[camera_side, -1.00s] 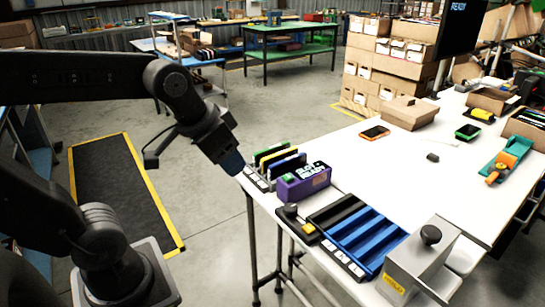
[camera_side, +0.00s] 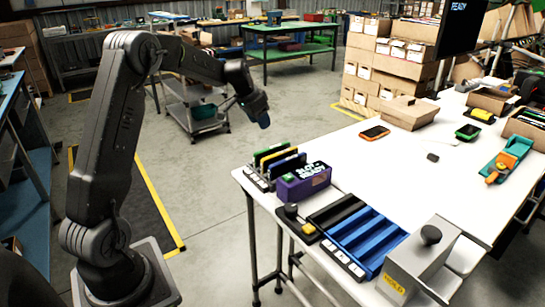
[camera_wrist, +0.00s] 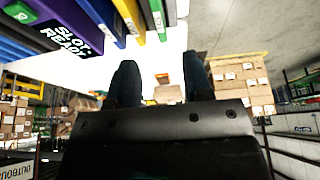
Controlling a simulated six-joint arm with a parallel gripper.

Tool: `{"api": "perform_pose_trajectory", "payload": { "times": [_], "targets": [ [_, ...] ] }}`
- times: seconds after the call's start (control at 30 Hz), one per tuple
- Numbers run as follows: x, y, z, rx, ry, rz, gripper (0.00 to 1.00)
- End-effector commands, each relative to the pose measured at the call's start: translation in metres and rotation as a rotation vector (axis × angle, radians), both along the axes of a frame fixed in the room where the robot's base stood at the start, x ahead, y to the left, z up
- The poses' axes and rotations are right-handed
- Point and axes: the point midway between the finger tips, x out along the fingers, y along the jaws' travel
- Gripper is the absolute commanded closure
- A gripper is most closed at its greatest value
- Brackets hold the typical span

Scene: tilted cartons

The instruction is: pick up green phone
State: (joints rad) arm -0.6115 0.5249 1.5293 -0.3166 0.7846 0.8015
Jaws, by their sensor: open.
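A small green-edged, dark-faced item that looks like the green phone (camera_side: 468,132) lies flat at the back right of the white table. A green slab (camera_side: 271,150) also stands upright in a rack at the table's near left corner, beside yellow and blue ones; it shows at the top of the wrist view (camera_wrist: 130,14). My gripper (camera_side: 264,112) is in the air, behind and above that rack, far from the flat green item. Its two fingers (camera_wrist: 161,82) are apart in the wrist view, with nothing between them.
A purple "SLOT READY" box (camera_side: 303,181) stands next to the rack. A blue and black slotted tray (camera_side: 366,239) and a grey metal fixture (camera_side: 419,266) line the near edge. An orange phone (camera_side: 374,133) and a carton (camera_side: 411,112) lie farther back.

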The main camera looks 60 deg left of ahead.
Motion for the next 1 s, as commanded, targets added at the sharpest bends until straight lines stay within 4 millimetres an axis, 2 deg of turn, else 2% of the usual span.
{"api": "perform_pose_trajectory", "payload": {
  "times": [0.3,0.57,0.83,1.0],
  "targets": [
    [0.023,-0.002,-0.056,-0.001,0.002,-0.002,0.54],
    [0.03,-0.002,-0.074,-0.001,0.002,-0.001,0.54],
    [0.043,-0.004,-0.11,-0.001,0.003,-0.002,0.54],
    [0.048,-0.004,-0.12,-0.001,0.001,0.0,0.54]
  ]
}}
